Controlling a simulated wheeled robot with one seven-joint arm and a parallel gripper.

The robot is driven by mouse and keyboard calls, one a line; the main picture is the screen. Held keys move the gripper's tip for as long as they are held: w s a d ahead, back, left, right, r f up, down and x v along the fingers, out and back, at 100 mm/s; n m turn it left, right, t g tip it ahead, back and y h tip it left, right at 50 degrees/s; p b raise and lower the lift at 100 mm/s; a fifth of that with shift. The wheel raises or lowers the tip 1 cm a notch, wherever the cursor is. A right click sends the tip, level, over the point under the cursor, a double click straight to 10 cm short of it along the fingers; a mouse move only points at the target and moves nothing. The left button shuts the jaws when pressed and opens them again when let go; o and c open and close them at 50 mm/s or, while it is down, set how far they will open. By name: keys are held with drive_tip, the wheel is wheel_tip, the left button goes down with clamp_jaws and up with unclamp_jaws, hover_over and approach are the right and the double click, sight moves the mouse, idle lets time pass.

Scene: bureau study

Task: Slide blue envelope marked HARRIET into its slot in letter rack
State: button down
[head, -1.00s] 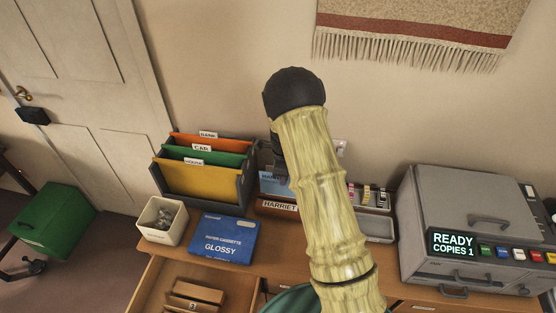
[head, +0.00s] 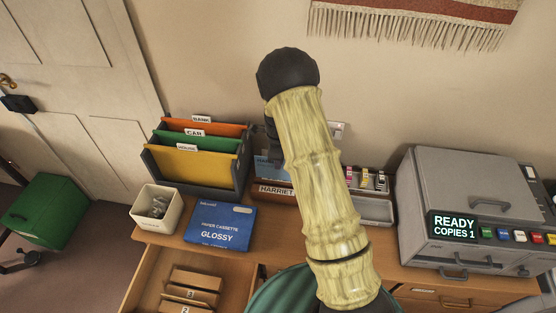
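The letter rack (head: 288,196) stands at the back of the desk, mostly behind my arm, with a white HARRIET label on its front. A light blue piece (head: 266,168), which looks like the blue envelope, shows just above that label at the rack's left end. Its writing is too small and covered to read. My arm rises across the middle of the picture and bends down behind itself. A dark part of my gripper or wrist (head: 271,150) shows beside the arm, above the light blue piece. The fingertips are hidden, so I cannot tell whether they hold it.
A file holder (head: 241,176) with orange, green and yellow folders stands left of the rack. A blue GLOSSY box (head: 220,225) and a white bin (head: 157,209) sit before it. An open drawer (head: 147,283) juts out below. A grey copier (head: 425,190) stands right.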

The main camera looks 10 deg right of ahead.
sight(278, 176)
drive_tip(key=shift+f+b, duration=0.7)
drive_tip(key=shift+f, duration=0.6)
drive_tip(key=shift+f+b, duration=1.1)
drive_tip(key=shift+f, duration=1)
drive_tip(key=shift+f+b, duration=0.55)
drive_tip(key=shift+f, duration=0.35)
drive_tip(key=c, duration=1.6)
unclamp_jaws()
drive_tip(key=shift+o, duration=0.2)
drive_tip(key=shift+r, duration=0.15)
wheel_tip(278, 176, up, 17)
drive_tip(key=shift+r+b, duration=0.1)
drive_tip(key=shift+b, duration=0.6)
